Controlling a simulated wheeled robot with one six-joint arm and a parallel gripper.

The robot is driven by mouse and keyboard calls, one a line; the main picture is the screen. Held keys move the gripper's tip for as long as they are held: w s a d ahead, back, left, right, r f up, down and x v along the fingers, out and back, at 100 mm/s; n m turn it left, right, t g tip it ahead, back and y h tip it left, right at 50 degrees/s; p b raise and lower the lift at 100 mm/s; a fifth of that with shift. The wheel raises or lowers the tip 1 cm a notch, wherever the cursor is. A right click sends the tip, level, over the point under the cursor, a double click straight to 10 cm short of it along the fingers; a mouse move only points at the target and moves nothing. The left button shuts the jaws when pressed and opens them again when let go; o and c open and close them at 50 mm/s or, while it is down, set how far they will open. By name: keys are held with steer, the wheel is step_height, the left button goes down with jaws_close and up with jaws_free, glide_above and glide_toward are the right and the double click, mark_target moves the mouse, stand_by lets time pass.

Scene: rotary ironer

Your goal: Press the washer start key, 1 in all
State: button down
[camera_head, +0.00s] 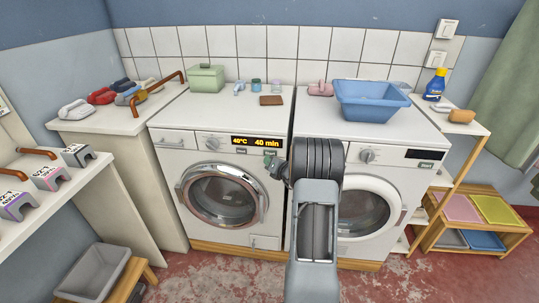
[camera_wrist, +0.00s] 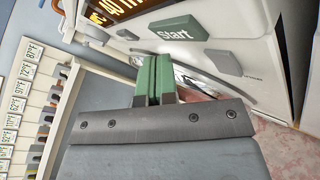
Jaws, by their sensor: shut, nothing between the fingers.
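The washer (camera_head: 222,190) is the left machine, with a round door and a lit display (camera_head: 256,142) reading 40°C and 40 min. In the wrist view the green start key (camera_wrist: 172,29), marked "Start", sits on the white panel beside the display (camera_wrist: 112,12). My gripper (camera_wrist: 154,62) is shut and empty, its green fingers together, just below the start key in that picture and apparently apart from it. In the head view my gripper (camera_head: 270,162) is at the right end of the washer's panel, partly hidden by my arm.
A grey key (camera_wrist: 223,63) lies right of the start key in the wrist view. A second machine (camera_head: 400,172) with a blue basin (camera_head: 371,100) on top stands at the right. A green box (camera_head: 206,78) stands on the washer. Shelves (camera_head: 48,190) are at the left.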

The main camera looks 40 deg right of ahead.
steer(key=shift+w+d, duration=0.1)
steer(key=shift+d, duration=0.05)
steer(key=shift+w+d, duration=0.15)
steer(key=shift+w, duration=0.05)
stand_by(0.3)
